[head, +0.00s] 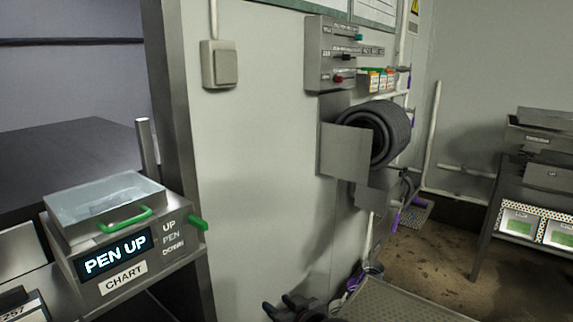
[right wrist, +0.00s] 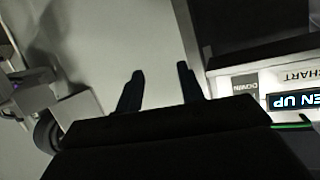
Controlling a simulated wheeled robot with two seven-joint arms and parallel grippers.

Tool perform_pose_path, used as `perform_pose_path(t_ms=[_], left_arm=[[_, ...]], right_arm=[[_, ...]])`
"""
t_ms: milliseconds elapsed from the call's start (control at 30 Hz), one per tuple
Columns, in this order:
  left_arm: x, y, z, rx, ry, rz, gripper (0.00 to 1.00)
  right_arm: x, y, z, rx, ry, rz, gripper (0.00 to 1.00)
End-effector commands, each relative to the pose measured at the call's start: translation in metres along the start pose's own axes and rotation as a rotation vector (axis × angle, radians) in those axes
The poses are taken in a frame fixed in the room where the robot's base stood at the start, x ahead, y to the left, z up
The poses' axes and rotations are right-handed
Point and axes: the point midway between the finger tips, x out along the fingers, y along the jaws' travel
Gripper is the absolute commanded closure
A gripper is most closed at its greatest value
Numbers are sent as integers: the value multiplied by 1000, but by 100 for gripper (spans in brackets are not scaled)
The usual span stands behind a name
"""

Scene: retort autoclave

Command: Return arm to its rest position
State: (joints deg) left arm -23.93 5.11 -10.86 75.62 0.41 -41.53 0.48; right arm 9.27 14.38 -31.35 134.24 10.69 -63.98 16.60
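My right gripper (head: 284,307) shows at the bottom edge of the head view, low in front of the pale wall panel. In the right wrist view its two dark fingers (right wrist: 160,84) stand apart with nothing between them, so it is open and empty. Most of my right arm is outside the head view. My left gripper and left arm are not in view.
A chart recorder (head: 125,235) reading "PEN UP" stands left, with a green lever (head: 198,223). A control box (head: 333,52) and a coiled dark hose (head: 388,133) are on the wall. A steel bench (head: 545,180) stands right.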

Motion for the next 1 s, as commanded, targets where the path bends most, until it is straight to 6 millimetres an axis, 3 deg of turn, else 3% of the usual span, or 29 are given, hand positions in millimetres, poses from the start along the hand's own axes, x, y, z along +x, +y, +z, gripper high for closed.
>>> perform_pose_path(t_ms=[367, 700, 800, 1000], left_arm=[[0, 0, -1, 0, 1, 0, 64], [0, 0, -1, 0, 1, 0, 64], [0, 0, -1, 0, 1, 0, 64], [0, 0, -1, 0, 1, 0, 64]], right_arm=[[-48, 44, 124, 78, -253, 151, 62], [-120, 70, 238, 135, -518, 269, 62], [-145, 74, 269, 149, -599, 299, 62], [-182, 79, 308, 167, -710, 336, 62]])
